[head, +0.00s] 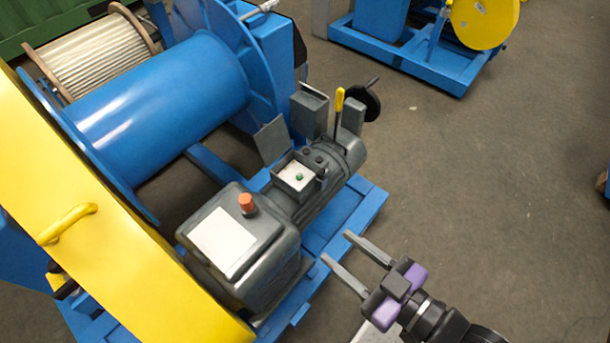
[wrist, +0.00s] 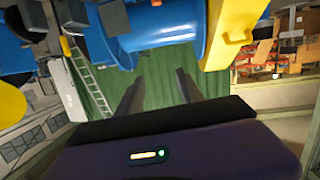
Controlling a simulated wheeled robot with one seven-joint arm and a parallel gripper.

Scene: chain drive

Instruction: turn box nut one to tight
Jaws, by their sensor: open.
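The grey motor (head: 335,165) sits on the blue base frame and carries a small open terminal box (head: 293,176). A small green part shows on the box's pale inside. A grey plate (head: 272,139) stands tilted beside the box. The box nuts are too small to tell apart, and I cannot tell which is nut one. My gripper (head: 337,247) is open and empty, to the right of and below the box in the head view, apart from the machine. In the wrist view, my gripper (wrist: 157,76) points toward the blue drum, with a green corrugated wall behind; no nut shows there.
A grey gearbox (head: 265,255) with an orange cap (head: 246,202) stands left of my gripper. A yellow lever (head: 339,108) and a black handwheel (head: 365,100) rise behind the motor. A yellow guard (head: 90,220) fills the left. The floor (head: 490,190) at right is clear.

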